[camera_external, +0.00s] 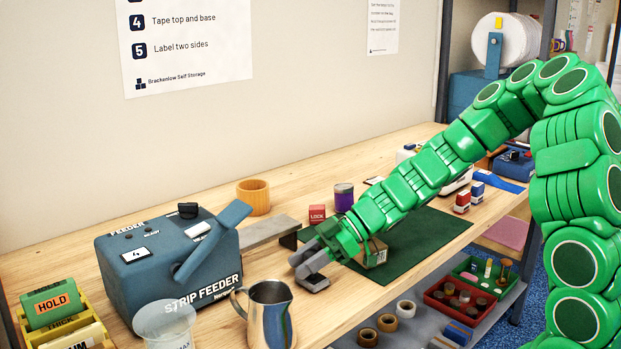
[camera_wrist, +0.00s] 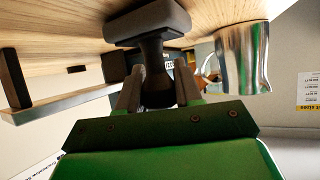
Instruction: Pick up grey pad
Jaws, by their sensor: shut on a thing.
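The grey pad is a dark grey rounded block on a dark stem. In the wrist view the pad (camera_wrist: 147,22) is at the top centre, its stem between my two fingers. In the external view the pad (camera_external: 313,284) is at the table's front edge, below my fingertips. My gripper (camera_external: 308,258) reaches down to it from the right; in the wrist view my gripper (camera_wrist: 157,88) is shut on the stem. The pad's base is at or very near the table top; I cannot tell if it touches.
A steel jug (camera_external: 271,312) stands left of my gripper, with the blue strip feeder (camera_external: 165,262) behind it. A red lock block (camera_external: 317,214) and purple tin (camera_external: 343,197) stand behind. A small carton (camera_external: 376,254) is right, on the green mat (camera_external: 430,235).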

